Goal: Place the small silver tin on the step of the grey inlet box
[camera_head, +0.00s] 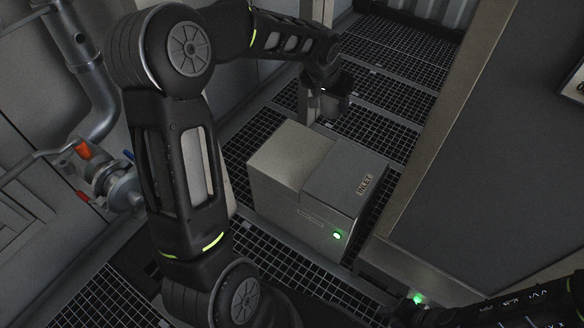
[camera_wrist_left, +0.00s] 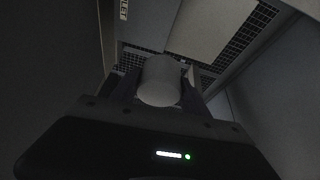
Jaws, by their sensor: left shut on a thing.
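The grey inlet box (camera_head: 273,163) stands on the floor grating in the middle of the head view. Its darker top section (camera_head: 345,178) bears the INLET label, and a green light shows on its front. My left gripper (camera_head: 314,108) is beyond the box, fingers pointing down. In the left wrist view it is shut on the small silver tin (camera_wrist_left: 161,80), a pale cylinder between the fingers. The tin is hard to make out in the head view. The box (camera_wrist_left: 208,27) also shows past the tin. My right gripper (camera_head: 408,309) is only partly visible at the bottom right.
A large grey cabinet (camera_head: 480,150) stands right of the box. Pipes and a valve with orange handles (camera_head: 83,149) are along the left wall. Open floor grating (camera_head: 375,127) lies behind the box. My left arm crosses the left side of the view.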

